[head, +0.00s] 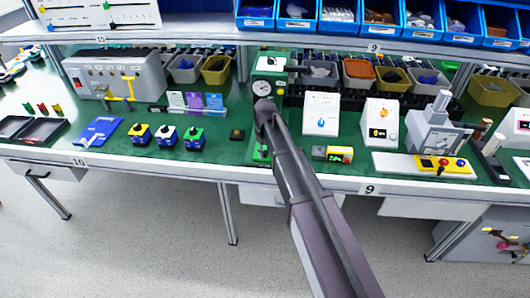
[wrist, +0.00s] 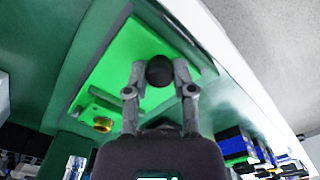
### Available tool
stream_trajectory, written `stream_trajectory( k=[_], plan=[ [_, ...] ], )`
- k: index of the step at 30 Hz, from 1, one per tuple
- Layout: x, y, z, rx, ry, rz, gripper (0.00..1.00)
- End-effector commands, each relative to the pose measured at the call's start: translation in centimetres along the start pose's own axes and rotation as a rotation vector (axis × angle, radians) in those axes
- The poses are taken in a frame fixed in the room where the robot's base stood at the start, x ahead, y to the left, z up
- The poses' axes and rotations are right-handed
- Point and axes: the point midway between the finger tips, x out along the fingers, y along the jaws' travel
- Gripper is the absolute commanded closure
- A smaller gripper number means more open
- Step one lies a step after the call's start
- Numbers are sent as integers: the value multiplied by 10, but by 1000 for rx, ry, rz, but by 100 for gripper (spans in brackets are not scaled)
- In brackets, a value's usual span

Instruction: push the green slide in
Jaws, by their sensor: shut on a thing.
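A bright green plate (wrist: 125,62), which looks like the green slide, fills the upper middle of the wrist view. A round black knob (wrist: 159,71) stands against it. My gripper (wrist: 158,75) has its two fingers closed on either side of this knob. A small brass-coloured round part (wrist: 103,124) sits on a green piece near the plate's lower left corner. In the head view, my gripper (head: 264,106) is at the green device (head: 269,65) with a round gauge (head: 262,88). My arm hides much of the device's lower part, and the knob cannot be made out there.
A white unit with a blue drop (head: 321,115) stands to the right on the green bench. Blue bins (head: 340,17) line the shelf above.

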Motion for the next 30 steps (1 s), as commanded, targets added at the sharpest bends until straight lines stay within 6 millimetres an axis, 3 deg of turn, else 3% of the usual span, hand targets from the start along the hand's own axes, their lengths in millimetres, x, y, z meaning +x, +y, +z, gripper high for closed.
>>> stream_trajectory(
  k=[9,19,20,22,23,30],
  plan=[
    [0,28,-29,2,0,0,100],
    [0,29,-29,1,0,0,100],
    [0,29,-29,1,0,0,58],
    [0,29,-29,0,0,0,38],
    [0,29,-29,0,0,0,33],
    [0,29,-29,0,0,0,33]
  ],
)
